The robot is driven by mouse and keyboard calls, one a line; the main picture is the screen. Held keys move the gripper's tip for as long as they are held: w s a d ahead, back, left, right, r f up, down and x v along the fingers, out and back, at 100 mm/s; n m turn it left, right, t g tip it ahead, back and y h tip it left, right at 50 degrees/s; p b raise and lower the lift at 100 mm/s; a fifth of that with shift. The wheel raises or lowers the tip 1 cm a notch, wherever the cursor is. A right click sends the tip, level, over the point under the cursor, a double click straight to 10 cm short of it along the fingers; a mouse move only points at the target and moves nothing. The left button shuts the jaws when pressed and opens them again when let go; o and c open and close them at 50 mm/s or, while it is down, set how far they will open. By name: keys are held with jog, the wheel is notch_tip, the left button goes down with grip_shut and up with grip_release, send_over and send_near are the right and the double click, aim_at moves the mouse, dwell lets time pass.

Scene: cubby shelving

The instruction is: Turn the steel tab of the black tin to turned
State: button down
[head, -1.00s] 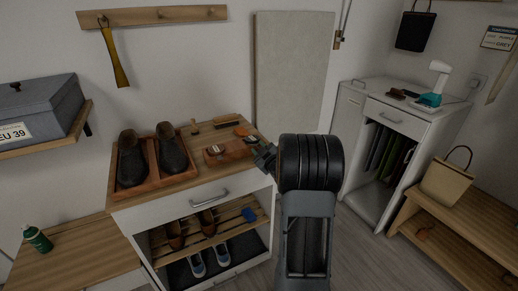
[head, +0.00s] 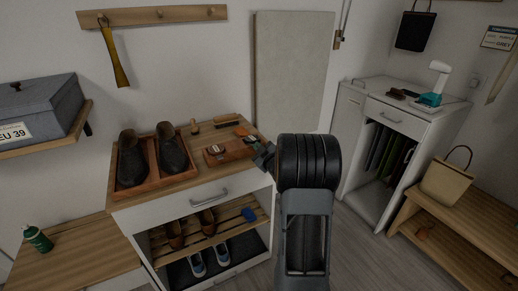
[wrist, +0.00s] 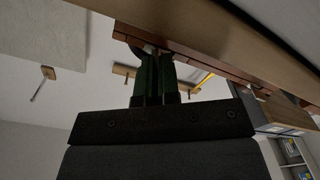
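A reddish-brown wooden tray (head: 240,155) lies on the cabinet top, with a small round dark tin (head: 216,149) that has a pale, shiny spot on it. I take this for the black tin; its steel tab is too small to make out. My gripper (head: 262,158) is at the tray's right end, to the right of the tin. In the wrist view my gripper's dark fingers (wrist: 152,52) point at the edge of a reddish-brown wooden strip (wrist: 190,55). The fingers look close together, but their tips are unclear. The tin is not clearly visible there.
Dark shoes (head: 172,147) stand in a wooden tray left of the tin. A brush (head: 227,123) and a small knobbed item (head: 194,127) lie behind it. The cabinet drawer (head: 190,200) is closed. A white cabinet (head: 405,110) stands at the right, with clear floor before it.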

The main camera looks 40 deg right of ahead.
jog(key=shift+m+b, duration=0.4)
jog(key=shift+m, duration=0.8)
jog(key=c, duration=1.8)
grip_release()
jog(key=o, duration=0.5)
jog(key=shift+s+a, duration=0.25)
jog(key=shift+s, duration=2.05)
jog(key=shift+s+a, duration=0.25)
jog(key=shift+s, duration=2)
jog(key=shift+s+a, duration=0.25)
jog(key=shift+s, duration=2.05)
jog(key=shift+f, duration=0.15)
